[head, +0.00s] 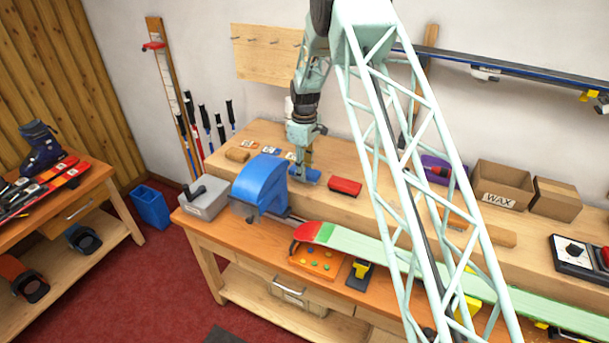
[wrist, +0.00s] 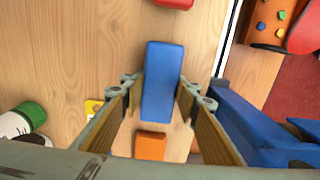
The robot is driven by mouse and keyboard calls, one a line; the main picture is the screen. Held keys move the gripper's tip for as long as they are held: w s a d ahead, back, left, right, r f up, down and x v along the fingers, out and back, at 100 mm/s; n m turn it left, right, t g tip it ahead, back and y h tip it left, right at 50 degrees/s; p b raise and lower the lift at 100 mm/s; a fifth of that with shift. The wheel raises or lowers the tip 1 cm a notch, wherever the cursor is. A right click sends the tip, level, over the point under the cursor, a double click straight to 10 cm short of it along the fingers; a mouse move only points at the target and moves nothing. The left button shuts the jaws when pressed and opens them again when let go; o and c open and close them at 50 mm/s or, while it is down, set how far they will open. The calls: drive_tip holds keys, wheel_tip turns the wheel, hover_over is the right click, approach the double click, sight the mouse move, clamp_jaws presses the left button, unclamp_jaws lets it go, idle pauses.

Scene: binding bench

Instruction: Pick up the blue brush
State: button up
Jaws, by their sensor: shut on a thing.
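The blue brush (head: 311,177) is a flat, oblong blue block at the raised wooden shelf of the bench in the head view. In the wrist view the blue brush (wrist: 163,75) lies lengthwise between the two fingers. My gripper (head: 304,168) points down at it, and in the wrist view my gripper (wrist: 161,92) is shut on its sides. The underside of the brush is hidden. I cannot tell whether it touches the shelf or hangs just above it.
A red block (head: 345,187) lies right of the brush. A large blue machine (head: 260,187) stands close by at the left front. An orange block (wrist: 151,146) and a green-capped white cylinder (wrist: 22,121) are near my fingers. A ski (head: 400,258) lies along the front.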

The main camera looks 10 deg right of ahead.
drive_tip(key=shift+r, duration=0.2)
drive_tip(key=shift+r, duration=1.6)
drive_tip(key=s+d+r+b, duration=0.1)
drive_tip(key=s+b, duration=0.1)
drive_tip(key=s, duration=1.4)
drive_tip(key=shift+d+r, duration=0.2)
drive_tip(key=shift+d, duration=0.05)
drive_tip(key=shift+o, duration=1)
drive_tip(key=shift+c, duration=0.3)
drive_tip(key=shift+m+b, duration=0.3)
drive_tip(key=shift+b, duration=0.1)
